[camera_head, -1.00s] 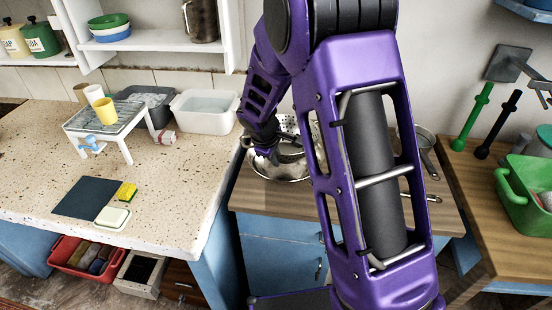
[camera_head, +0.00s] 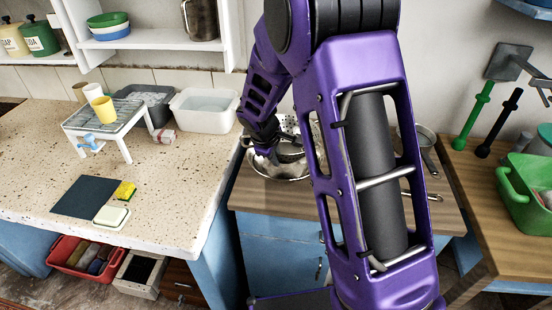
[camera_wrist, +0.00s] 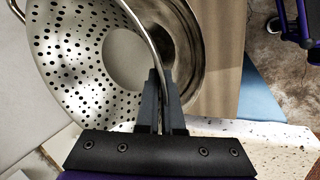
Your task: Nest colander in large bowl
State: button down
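The metal colander (camera_wrist: 75,65), dotted with round holes, fills the left of the wrist view. Its rim runs down between the two fingers of my gripper (camera_wrist: 162,85), which are shut on it. In the head view the colander (camera_head: 288,124) stands tilted, partly behind my arm. The large shiny metal bowl (camera_head: 278,172) sits on the wooden counter below it. A smooth metal surface, probably the bowl (camera_wrist: 188,45), shows right of the rim in the wrist view. My gripper (camera_head: 264,150) is at the bowl's left side. I cannot tell how far the colander sits inside the bowl.
A pan (camera_head: 425,140) stands right of my arm on the wooden counter. A white basin (camera_head: 203,108) and a small white rack (camera_head: 105,122) are on the speckled counter to the left. A green tub (camera_head: 525,195) is at the far right.

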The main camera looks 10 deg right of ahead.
jog(key=shift+f, duration=0.1)
dwell(0.3)
jog(key=shift+f+b, duration=1.5)
jog(key=shift+b, duration=0.05)
jog(key=shift+f+b, duration=0.3)
jog(key=shift+f+b, duration=0.85)
jog(key=shift+f, duration=0.1)
dwell(0.4)
jog(key=c, duration=1)
grip_release()
jog(key=shift+c, duration=0.2)
jog(key=shift+o, duration=0.3)
jog(key=shift+f, duration=0.1)
jog(key=shift+s, duration=0.1)
